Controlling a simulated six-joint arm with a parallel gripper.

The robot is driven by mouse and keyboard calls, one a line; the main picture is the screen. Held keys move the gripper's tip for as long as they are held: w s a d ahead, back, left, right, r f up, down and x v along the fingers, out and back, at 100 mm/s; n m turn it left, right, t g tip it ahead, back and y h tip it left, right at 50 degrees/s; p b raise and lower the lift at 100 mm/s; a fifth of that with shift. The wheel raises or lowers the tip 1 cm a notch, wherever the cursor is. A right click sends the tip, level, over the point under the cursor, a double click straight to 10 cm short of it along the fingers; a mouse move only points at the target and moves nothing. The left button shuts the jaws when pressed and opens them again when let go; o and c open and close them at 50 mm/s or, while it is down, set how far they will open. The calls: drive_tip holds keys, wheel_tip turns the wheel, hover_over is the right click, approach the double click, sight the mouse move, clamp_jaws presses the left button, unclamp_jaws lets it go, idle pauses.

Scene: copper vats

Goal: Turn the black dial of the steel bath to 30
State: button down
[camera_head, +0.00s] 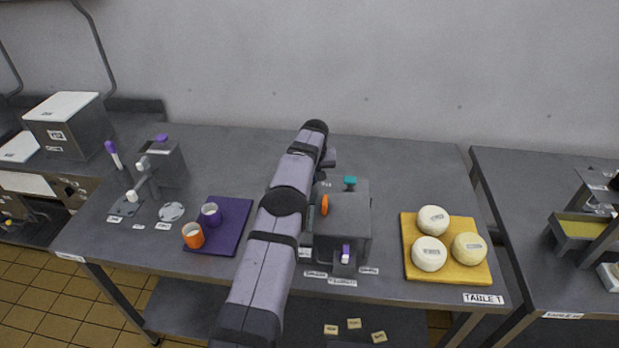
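A grey steel box (345,228), which looks like the steel bath, stands on the middle table. It has a teal knob (350,181) at its back, an orange handle (324,204) on top and a purple-topped fitting (346,252) at its front. My arm crosses in front of its left side. I cannot make out the black dial or its numbers; that side is partly hidden. My gripper is mostly hidden behind my arm; dark parts show at the box's left side. I cannot tell whether its fingers are open or touch anything.
A yellow board (484,277) with three pale rounds lies to the right. A smaller steel container (172,168) stands further left. The back of the table is clear.

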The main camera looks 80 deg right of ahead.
drive_tip(key=shift+s+r+n+p, duration=0.15)
drive_tip(key=shift+n+p, duration=0.45)
drive_tip(key=shift+p, duration=0.1)
drive_tip(key=shift+t, duration=0.3)
drive_tip(key=shift+n+p, duration=0.35)
drive_tip(key=shift+n, duration=0.05)
drive_tip(key=c, duration=1.8)
unclamp_jaws()
drive_tip(key=shift+o, duration=0.2)
drive_tip(key=b, duration=0.3)
drive_tip(key=shift+s, duration=0.15)
drive_tip(key=b+v, duration=0.1)
drive_tip(key=b, duration=0.3)
drive_tip(key=shift+a+r+b, duration=0.2)
drive_tip(key=shift+b, duration=0.1)
drive_tip(key=shift+b+v, duration=1.45)
drive_tip(key=shift+v, duration=1.35)
